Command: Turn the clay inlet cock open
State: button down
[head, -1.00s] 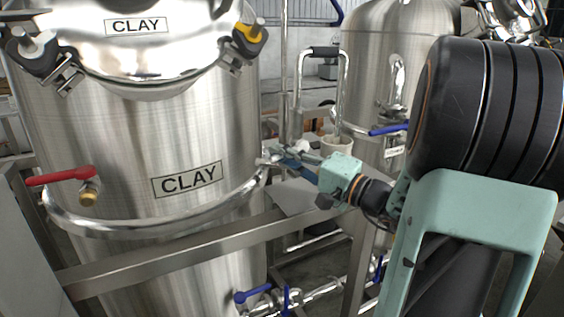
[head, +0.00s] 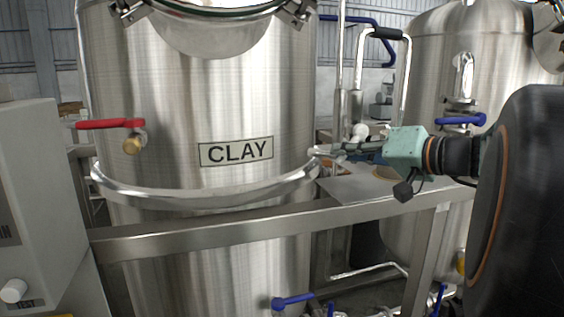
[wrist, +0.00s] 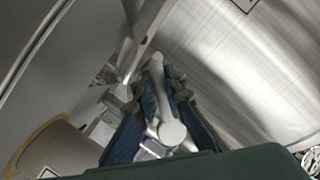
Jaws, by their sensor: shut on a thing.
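The steel tank labelled CLAY (head: 170,235) fills the left of the head view. My gripper (head: 347,151) is at the tank's right edge, just above the steel frame rail. In the wrist view its blue fingers (wrist: 163,108) are shut around a pale grey lever (wrist: 160,92) with a rounded end. I take this lever for the clay inlet cock, but no label on it shows. The fingers hide much of it in the head view, so I cannot tell how far it is turned.
A red-handled valve (head: 110,124) sits on the tank's left front. A blue-handled valve (head: 292,301) is low in front. A second steel tank (head: 420,90) with a blue lever (head: 461,120) stands behind my arm. A steel rail (head: 215,228) crosses below my gripper.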

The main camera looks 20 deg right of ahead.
jog(key=shift+d, duration=0.1)
dwell(0.3)
jog(key=c, duration=2)
grip_release()
jog(key=shift+o, duration=0.2)
